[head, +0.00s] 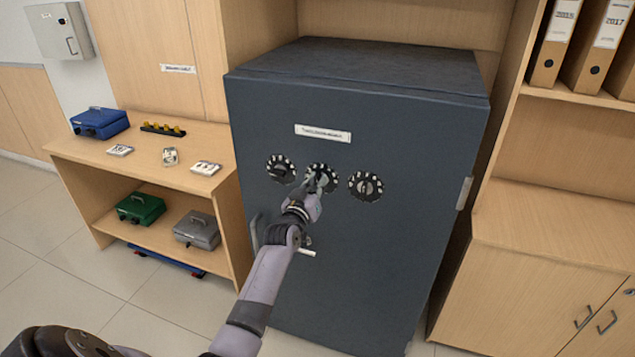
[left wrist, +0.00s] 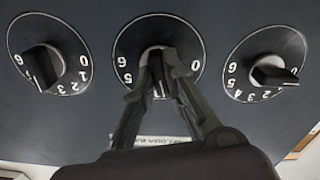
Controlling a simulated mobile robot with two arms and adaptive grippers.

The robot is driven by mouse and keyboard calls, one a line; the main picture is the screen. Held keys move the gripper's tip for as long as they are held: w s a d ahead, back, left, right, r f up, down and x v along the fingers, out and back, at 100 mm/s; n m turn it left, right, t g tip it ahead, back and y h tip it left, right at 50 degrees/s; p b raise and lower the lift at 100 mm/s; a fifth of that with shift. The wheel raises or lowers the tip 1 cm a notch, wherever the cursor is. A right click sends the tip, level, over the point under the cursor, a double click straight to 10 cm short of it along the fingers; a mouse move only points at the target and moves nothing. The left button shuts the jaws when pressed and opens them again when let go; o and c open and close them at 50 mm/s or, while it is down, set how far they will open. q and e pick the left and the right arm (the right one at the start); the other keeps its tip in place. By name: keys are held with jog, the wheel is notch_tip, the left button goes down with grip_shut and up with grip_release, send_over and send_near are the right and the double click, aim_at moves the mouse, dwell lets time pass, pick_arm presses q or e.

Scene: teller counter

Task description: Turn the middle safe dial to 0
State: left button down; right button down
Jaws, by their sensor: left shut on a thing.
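The safe's middle dial (head: 320,167) is a round black disc with white marks, between two like dials on the dark grey safe door. My left gripper (head: 318,185) reaches it from below and covers part of it. In the left wrist view the middle dial (left wrist: 140,33) shows 6 and 5 to the left of its knob and 0 to the right. There my left gripper (left wrist: 160,68) has its fingers closed on the black knob from both sides. My right gripper is out of view.
The left dial (head: 281,169) and right dial (head: 365,186) stand close on either side. A door handle (head: 258,235) is below left. A wooden shelf unit (head: 75,152) with cash boxes is left; a wooden cabinet (head: 540,285) is right.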

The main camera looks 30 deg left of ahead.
pick_arm(q)
jog(key=shift+a+f+n+p, duration=0.15)
jog(key=shift+n+p, duration=0.1)
jog(key=shift+n, duration=3.4)
jog(key=shift+f+n+p, duration=0.1)
jog(key=shift+n+p, duration=0.1)
jog(key=shift+n, duration=3.45)
jog(key=c, duration=1.6)
grip_release()
jog(key=shift+c, duration=0.2)
